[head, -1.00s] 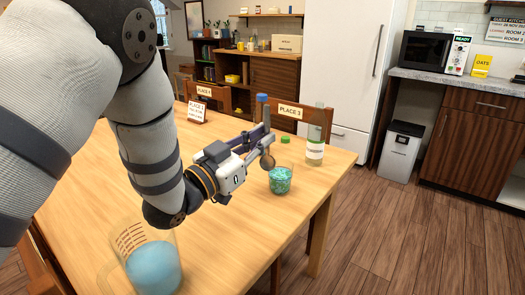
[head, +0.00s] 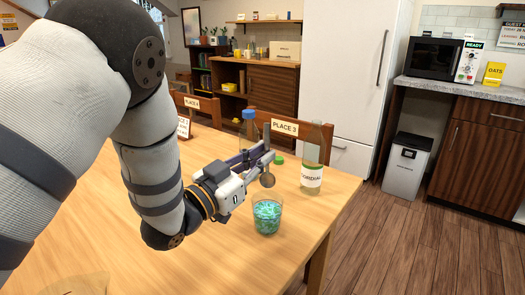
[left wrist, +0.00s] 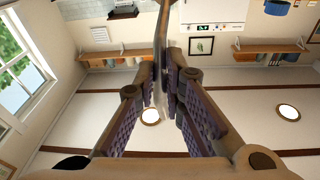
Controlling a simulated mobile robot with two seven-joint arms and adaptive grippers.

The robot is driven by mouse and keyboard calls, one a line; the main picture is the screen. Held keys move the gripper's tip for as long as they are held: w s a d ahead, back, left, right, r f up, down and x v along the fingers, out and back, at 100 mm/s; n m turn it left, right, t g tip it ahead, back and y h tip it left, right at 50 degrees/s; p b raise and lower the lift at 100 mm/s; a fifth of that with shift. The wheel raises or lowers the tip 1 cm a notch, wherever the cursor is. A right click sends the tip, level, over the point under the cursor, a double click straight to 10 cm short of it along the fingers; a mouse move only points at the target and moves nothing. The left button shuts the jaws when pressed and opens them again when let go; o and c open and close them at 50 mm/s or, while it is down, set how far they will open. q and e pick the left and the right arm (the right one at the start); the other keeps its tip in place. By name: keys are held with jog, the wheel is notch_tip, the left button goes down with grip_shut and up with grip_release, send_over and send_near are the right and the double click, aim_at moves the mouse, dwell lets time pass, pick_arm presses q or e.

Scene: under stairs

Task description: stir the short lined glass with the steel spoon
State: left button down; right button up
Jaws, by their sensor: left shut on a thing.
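The steel spoon (head: 267,181) hangs bowl down from my left gripper (head: 266,152), which is shut on its handle. In the left wrist view the fingers (left wrist: 167,78) close around the shiny handle (left wrist: 160,45). The short lined glass (head: 267,214), holding blue-green contents, stands upright on the wooden table near its right edge. The spoon's bowl shows just above and seemingly behind the glass rim in the head view, outside the glass. The exact depth gap is hard to tell. My right gripper is out of view.
A cordial bottle (head: 312,172) stands right of and behind the glass. A blue-capped bottle (head: 249,126) and a green cap (head: 279,160) show behind the gripper. Chairs line the far side of the wooden table (head: 225,262). The tabletop left of the glass is clear.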

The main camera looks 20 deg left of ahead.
pick_arm(q)
notch_tip(320, 180, down, 12)
jog(key=w+b, duration=0.1)
jog(key=b, duration=0.3)
jog(key=shift+w+a+r+b, duration=0.15)
jog(key=shift+w+r+b, duration=0.05)
jog(key=shift+w+b, duration=0.2)
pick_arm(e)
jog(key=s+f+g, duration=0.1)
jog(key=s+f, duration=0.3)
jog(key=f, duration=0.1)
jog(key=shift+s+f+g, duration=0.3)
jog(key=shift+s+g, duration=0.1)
